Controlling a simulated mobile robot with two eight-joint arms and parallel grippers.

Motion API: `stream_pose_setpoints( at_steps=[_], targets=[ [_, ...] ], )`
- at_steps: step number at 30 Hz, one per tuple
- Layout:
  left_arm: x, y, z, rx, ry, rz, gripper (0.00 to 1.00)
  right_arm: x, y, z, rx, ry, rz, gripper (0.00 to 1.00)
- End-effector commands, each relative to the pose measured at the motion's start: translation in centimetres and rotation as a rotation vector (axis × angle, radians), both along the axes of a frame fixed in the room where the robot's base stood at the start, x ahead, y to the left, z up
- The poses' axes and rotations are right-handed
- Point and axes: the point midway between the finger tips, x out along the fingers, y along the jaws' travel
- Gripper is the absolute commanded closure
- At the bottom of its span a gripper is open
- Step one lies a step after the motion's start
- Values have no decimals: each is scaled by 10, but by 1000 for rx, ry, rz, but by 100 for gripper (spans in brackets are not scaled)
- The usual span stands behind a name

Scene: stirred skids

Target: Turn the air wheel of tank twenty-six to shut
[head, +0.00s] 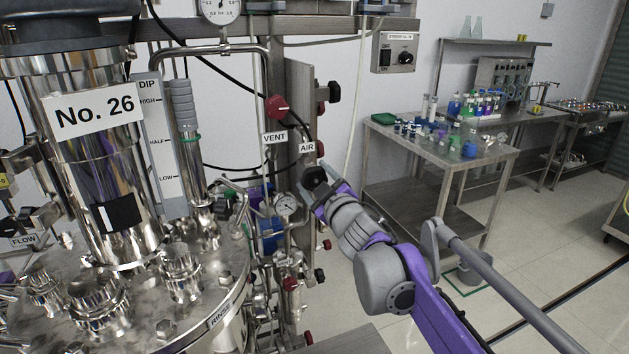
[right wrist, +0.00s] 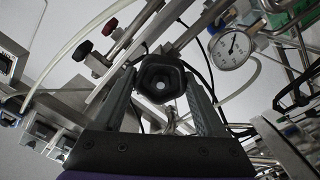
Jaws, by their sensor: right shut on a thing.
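Tank twenty-six, with its "No. 26" sign (head: 95,110), fills the left of the head view. The air wheel, a dark knob (head: 314,176), sits below the "AIR" label (head: 307,147) on the tank's pipework. My right gripper (head: 319,187) is at this wheel. In the right wrist view the black, lobed air wheel (right wrist: 149,78) lies between the two fingers of my right gripper (right wrist: 163,92), which is shut on it. How far the wheel is turned cannot be told. My left gripper is out of view.
A red vent knob (head: 277,106) is up and left of the air wheel, and a black knob (head: 333,91) is above it. A gauge (head: 286,204) and pipes crowd below left.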

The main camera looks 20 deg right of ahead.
Motion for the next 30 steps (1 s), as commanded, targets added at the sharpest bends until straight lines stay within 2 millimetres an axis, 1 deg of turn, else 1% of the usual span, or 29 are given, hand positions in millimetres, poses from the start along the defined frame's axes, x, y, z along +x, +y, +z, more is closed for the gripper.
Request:
stream_pose_setpoints(
  at_steps=[18,24,30],
  targets=[
    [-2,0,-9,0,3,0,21,-1,-1,-2,582,-31,-2,82],
    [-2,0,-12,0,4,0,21,-1,-2,-2,750,-41,-1,82],
    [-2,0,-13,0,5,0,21,-1,-2,-2,881,-48,-1,82]
  ],
)
